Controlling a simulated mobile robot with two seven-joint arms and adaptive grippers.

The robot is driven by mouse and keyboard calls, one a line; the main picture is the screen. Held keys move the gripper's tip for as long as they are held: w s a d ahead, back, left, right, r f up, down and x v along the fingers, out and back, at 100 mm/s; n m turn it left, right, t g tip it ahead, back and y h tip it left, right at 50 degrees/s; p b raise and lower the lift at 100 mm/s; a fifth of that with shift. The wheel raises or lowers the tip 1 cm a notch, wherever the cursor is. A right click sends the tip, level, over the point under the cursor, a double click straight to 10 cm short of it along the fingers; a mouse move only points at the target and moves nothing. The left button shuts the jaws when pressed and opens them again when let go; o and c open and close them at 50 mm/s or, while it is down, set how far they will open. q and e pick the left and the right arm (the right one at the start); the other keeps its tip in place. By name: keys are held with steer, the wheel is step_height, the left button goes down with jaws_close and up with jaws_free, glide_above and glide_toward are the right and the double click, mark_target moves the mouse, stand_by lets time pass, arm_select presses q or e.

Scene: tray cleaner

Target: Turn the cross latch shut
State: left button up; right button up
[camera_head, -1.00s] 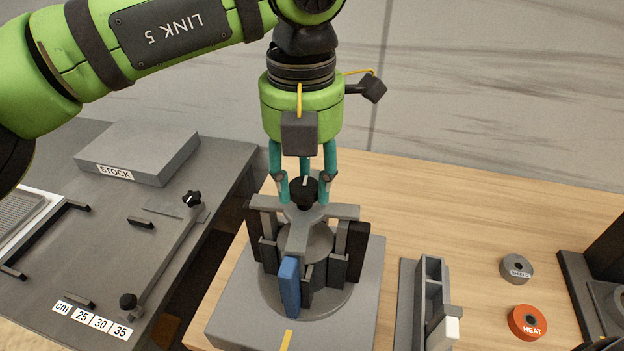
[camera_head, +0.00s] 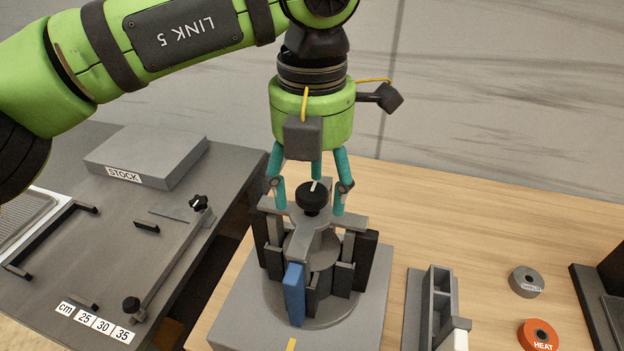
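The grey cross latch (camera_head: 318,240) lies over the top of a round fixture (camera_head: 330,317) on a grey base. Its arms reach over dark upright blocks around the fixture. A black knob (camera_head: 311,198) with a white mark stands at its centre; the mark points away and slightly right. My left gripper (camera_head: 310,204) comes straight down over the knob. Its teal fingers are spread around the knob, with a visible gap on both sides. It holds nothing. Part of the rear finger is hidden behind the knob. My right gripper is not in view.
A blue upright block (camera_head: 294,294) stands at the fixture's front. A STOCK block (camera_head: 150,156) sits on the left bench. Wood behind the fixture is clear.

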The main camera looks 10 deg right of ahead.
mark_target(312, 192)
arm_select(q)
steer(key=shift+r, duration=0.1)
step_height(312, 192, up, 12)
stand_by(0.5)
